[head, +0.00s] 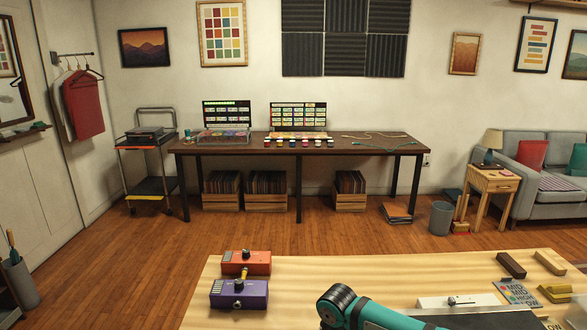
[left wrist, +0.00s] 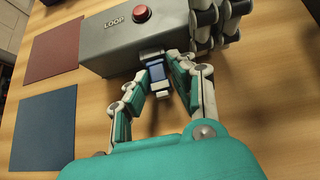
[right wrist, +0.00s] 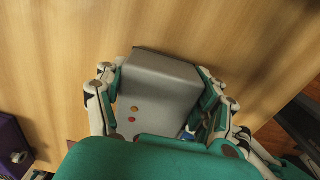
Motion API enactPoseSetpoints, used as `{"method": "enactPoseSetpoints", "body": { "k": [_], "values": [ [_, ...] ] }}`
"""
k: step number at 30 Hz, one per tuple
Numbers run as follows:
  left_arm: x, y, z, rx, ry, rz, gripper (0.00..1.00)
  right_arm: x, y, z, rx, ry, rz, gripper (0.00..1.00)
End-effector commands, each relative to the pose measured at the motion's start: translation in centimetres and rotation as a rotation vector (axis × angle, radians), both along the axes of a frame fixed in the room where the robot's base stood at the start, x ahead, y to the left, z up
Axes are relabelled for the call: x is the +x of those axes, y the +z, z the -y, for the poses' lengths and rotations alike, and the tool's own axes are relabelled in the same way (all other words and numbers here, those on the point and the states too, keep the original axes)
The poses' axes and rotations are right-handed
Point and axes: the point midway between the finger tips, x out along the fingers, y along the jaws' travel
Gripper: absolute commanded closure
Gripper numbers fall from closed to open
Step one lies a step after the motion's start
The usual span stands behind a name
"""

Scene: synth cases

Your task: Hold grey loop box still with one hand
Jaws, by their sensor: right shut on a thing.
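The grey loop box (left wrist: 120,40), marked LOOP with a red button (left wrist: 141,12) on top, lies on the wooden table. In the right wrist view the fingers of my right gripper (right wrist: 165,85) press on both sides of the grey box (right wrist: 165,75). My left gripper (left wrist: 162,75) is at the box's near side with its fingers apart. A small blue and white piece (left wrist: 157,73) sits between them against the box; whether they touch it is hard to see. Neither gripper shows in the head view.
A red mat (left wrist: 53,47) and a blue mat (left wrist: 44,130) lie left of the box. Orange (head: 246,262) and purple (head: 239,294) pedals stand at the table's left. A white bar (head: 458,301), dark block (head: 511,265) and printed card (head: 517,293) lie to the right.

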Motion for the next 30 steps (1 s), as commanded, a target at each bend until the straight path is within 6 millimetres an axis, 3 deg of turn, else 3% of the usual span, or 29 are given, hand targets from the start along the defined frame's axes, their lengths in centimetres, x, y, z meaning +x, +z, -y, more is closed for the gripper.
{"method": "enactPoseSetpoints", "body": {
  "k": [9,10,15,25,30],
  "values": [
    [0.1,-0.1,-0.3,0.005,0.008,-0.001,1.00,0.0,-0.2,0.2,-0.004,-0.001,-0.002,0.71],
    [0.1,-0.1,-0.3,0.005,0.008,0.000,0.75,0.0,-0.2,0.2,-0.004,-0.001,-0.002,0.71],
    [0.1,-0.1,-0.3,0.005,0.006,0.000,0.53,0.0,-0.2,0.2,-0.004,0.000,-0.002,0.71],
    [-0.2,0.1,-0.1,0.003,0.003,0.000,0.51,0.0,-0.2,0.2,-0.004,0.000,-0.002,0.71],
    [-1.9,1.5,0.0,0.000,0.001,0.000,0.51,-0.1,-0.2,0.2,-0.004,0.000,-0.002,0.71]
  ]
}}
